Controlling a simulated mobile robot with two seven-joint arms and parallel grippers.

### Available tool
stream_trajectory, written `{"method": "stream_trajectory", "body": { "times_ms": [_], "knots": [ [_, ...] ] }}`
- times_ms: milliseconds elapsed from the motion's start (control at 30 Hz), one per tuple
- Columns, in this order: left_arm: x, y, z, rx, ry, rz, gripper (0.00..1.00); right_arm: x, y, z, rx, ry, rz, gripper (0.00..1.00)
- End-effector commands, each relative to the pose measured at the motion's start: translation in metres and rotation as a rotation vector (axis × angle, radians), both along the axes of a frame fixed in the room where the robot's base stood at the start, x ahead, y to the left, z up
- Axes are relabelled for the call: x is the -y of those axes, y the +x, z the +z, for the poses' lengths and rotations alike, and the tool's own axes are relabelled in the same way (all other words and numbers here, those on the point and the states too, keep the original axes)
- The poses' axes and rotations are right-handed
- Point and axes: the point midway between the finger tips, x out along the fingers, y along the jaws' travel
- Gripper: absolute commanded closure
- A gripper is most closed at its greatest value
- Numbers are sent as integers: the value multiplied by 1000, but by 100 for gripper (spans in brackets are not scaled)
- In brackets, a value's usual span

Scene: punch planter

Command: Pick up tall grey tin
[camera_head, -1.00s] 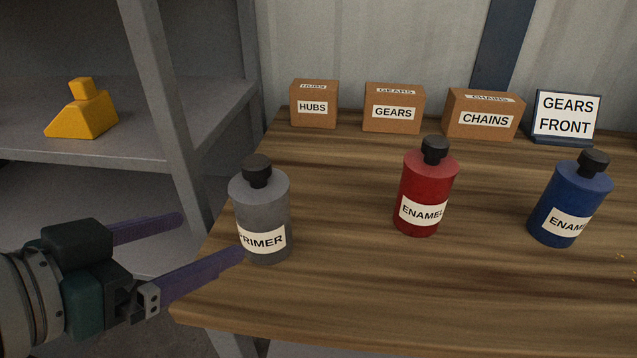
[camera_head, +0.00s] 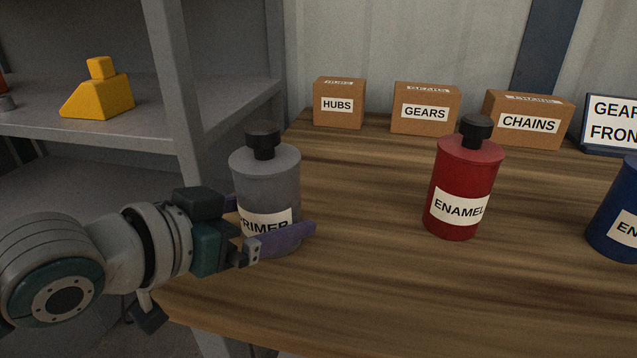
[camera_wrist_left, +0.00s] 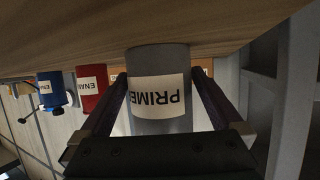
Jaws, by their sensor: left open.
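The tall grey tin (camera_head: 268,180) has a black cap and a PRIMER label. It stands upright near the left end of the wooden table. My left gripper (camera_head: 272,220) is open at its lower half, one purple finger in front of the tin and the other mostly hidden behind it. In the left wrist view the tin (camera_wrist_left: 158,115) shows upside down between the two fingers (camera_wrist_left: 160,100). I cannot tell whether either finger touches it. My right gripper is not in view.
A red ENAMEL tin (camera_head: 463,190) and a blue tin (camera_head: 618,215) stand to the right. HUBS (camera_head: 339,103), GEARS (camera_head: 426,108) and CHAINS (camera_head: 528,119) boxes line the back, beside a sign (camera_head: 612,122). A grey shelf (camera_head: 150,120) at left holds a yellow block (camera_head: 98,92).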

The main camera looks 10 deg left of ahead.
Motion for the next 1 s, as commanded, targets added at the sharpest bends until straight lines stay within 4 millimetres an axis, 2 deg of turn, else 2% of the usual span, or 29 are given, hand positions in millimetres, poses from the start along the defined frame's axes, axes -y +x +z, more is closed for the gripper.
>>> {"method": "stream_trajectory", "body": {
  "times_ms": [100,300,1000],
  "knots": [
    [3,6,-3,-1,0,-1,0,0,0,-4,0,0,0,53],
    [3,6,-2,-1,0,0,0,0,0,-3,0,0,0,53],
    [3,6,-2,-1,1,0,79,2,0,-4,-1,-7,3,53]
  ]
}}
